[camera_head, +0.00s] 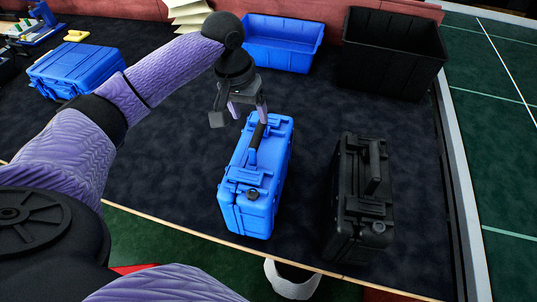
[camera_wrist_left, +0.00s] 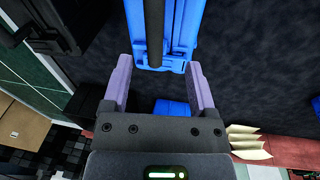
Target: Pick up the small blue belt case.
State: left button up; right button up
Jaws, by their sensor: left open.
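A blue case (camera_head: 237,205) stands upright on the dark belt in the middle, its black handle (camera_head: 257,136) on top. My left gripper (camera_head: 248,112) is open above the far end of this case. In the left wrist view, the purple fingers (camera_wrist_left: 157,68) are spread, with the blue case (camera_wrist_left: 183,30) and its black handle (camera_wrist_left: 155,32) just beyond and between their tips. I see no grip on the handle; contact cannot be told. My right gripper does not show.
A black case (camera_head: 345,210) stands to the right of the blue one. Another blue case (camera_head: 75,68) lies at the far left. A blue bin (camera_head: 282,60) and a black bin (camera_head: 390,65) stand at the back. Dark belt lies bare left of the middle case.

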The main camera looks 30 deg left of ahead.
aim_at(258, 130)
pick_arm(q)
jog(key=f+b, duration=0.1)
jog(key=f, duration=0.2)
jog(key=d+f, duration=0.1)
jog(key=f, duration=0.2)
jog(key=w+f+b, duration=0.1)
jog(key=f, duration=0.2)
jog(key=shift+d+b, duration=0.35)
jog(key=shift+r, duration=0.15)
grip_shut()
jog(key=shift+w+r, duration=0.1)
jog(key=shift+w, duration=0.05)
dwell(0.4)
